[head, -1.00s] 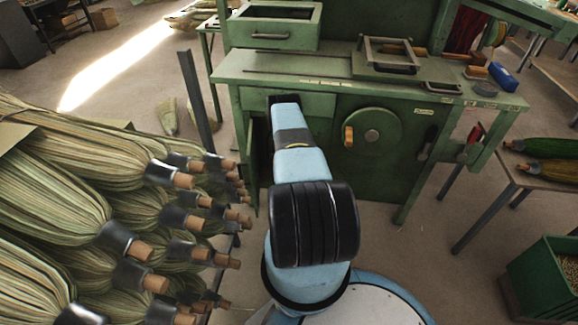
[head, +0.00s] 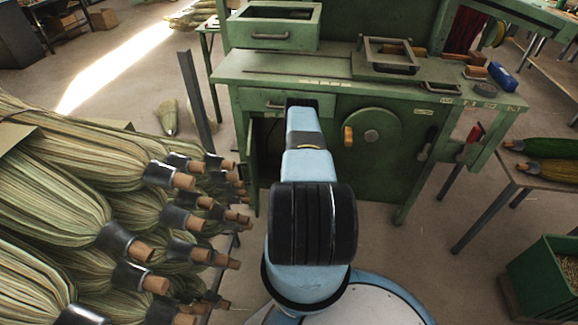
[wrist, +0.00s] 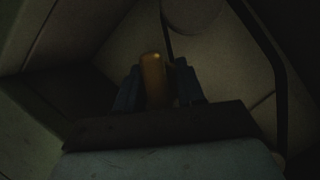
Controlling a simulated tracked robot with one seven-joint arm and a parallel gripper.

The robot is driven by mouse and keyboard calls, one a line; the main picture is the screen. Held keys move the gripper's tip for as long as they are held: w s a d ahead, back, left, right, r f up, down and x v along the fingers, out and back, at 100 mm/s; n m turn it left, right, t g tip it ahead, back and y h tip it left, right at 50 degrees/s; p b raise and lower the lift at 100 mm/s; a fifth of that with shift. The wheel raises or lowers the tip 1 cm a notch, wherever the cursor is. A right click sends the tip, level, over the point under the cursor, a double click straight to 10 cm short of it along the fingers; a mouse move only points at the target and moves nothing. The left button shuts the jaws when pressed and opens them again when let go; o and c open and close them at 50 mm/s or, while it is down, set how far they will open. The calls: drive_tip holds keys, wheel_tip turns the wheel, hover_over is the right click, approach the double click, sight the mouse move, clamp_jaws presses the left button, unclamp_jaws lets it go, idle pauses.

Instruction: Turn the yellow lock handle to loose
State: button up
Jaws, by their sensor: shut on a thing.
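The yellow lock handle (wrist: 153,80) stands upright in the middle of the dim wrist view. My gripper (wrist: 156,88) has one dark finger on each side of it and is shut on it. In the head view my arm reaches into the dark lower opening of the green machine, and both the gripper and the lock handle are hidden there. The lock's markings cannot be made out.
The green machine (head: 385,190) has a round wheel (head: 372,138) with an orange knob (head: 348,136) right of my arm. An open door (head: 251,165) stands at the opening's left. Piled brooms (head: 70,205) fill the left. Dark panels surround the gripper.

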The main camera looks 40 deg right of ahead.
drive_tip(key=m+t, duration=0.1)
drive_tip(key=m, duration=0.1)
drive_tip(key=m+t, duration=0.1)
drive_tip(key=m, duration=0.1)
drive_tip(key=shift+s+a+f+y, duration=0.15)
drive_tip(key=shift+y, duration=0.15)
drive_tip(key=m+t, duration=0.2)
drive_tip(key=m, duration=0.2)
drive_tip(key=shift+a, duration=0.1)
drive_tip(key=shift+m, duration=0.4)
drive_tip(key=o, duration=0.7)
drive_tip(key=shift+f, duration=0.1)
drive_tip(key=shift+r, duration=0.2)
drive_tip(key=v, duration=0.9)
drive_tip(key=f+v, duration=0.1)
drive_tip(key=v, duration=0.3)
drive_tip(key=shift+s+a+r, duration=0.1)
drive_tip(key=shift+s, duration=0.1)
